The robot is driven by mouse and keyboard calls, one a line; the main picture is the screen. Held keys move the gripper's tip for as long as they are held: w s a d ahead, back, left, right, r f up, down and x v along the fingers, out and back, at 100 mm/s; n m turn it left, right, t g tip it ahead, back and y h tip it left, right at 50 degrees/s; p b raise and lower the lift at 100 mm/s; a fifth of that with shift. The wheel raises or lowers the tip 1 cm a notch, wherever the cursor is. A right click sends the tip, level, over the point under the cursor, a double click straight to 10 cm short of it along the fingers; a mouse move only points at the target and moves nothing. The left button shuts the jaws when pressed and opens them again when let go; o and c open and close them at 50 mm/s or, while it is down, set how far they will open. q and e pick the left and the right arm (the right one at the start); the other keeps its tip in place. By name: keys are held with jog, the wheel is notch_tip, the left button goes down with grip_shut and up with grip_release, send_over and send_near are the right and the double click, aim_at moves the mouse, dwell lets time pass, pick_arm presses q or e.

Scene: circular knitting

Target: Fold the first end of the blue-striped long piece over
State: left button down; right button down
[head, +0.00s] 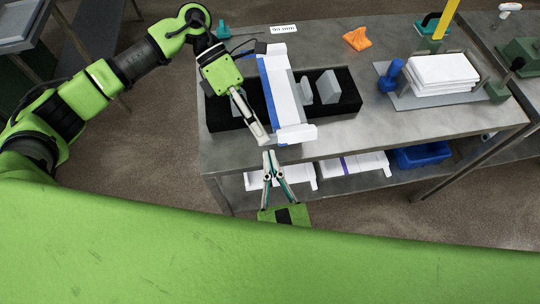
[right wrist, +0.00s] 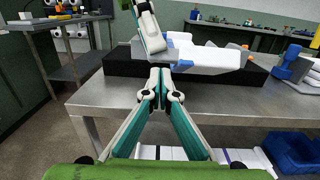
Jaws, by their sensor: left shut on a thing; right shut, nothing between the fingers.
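The blue-striped long piece (head: 283,92) is white with a blue stripe along its left side. It lies lengthwise across a black block, its near end close to the table's front edge. In the right wrist view the piece (right wrist: 208,56) shows white with blue bits at its near end. My left gripper (head: 264,139) is shut at the near end's left corner, on the piece; its fingertips also show in the right wrist view (right wrist: 158,52). The exact grip is too small to see. My right gripper (head: 268,153) is shut and empty, just in front of the near end.
The black block (head: 348,98) holds grey upright shapes. A grey tray (head: 400,100) with a white stack (head: 443,72) and a blue object (head: 391,75) stands to the right. An orange cloth (head: 357,39) lies at the back. The lower shelf holds white pieces and a blue bin (head: 422,154).

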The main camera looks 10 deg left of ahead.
jog(key=shift+w+a+r, duration=0.1)
jog(key=shift+w+r, duration=0.25)
jog(key=shift+w+a+r, duration=0.15)
jog(key=shift+w+r, duration=0.2)
jog(key=shift+r, duration=0.3)
pick_arm(q)
jog(key=c, duration=2)
grip_release()
jog(key=shift+s, duration=0.1)
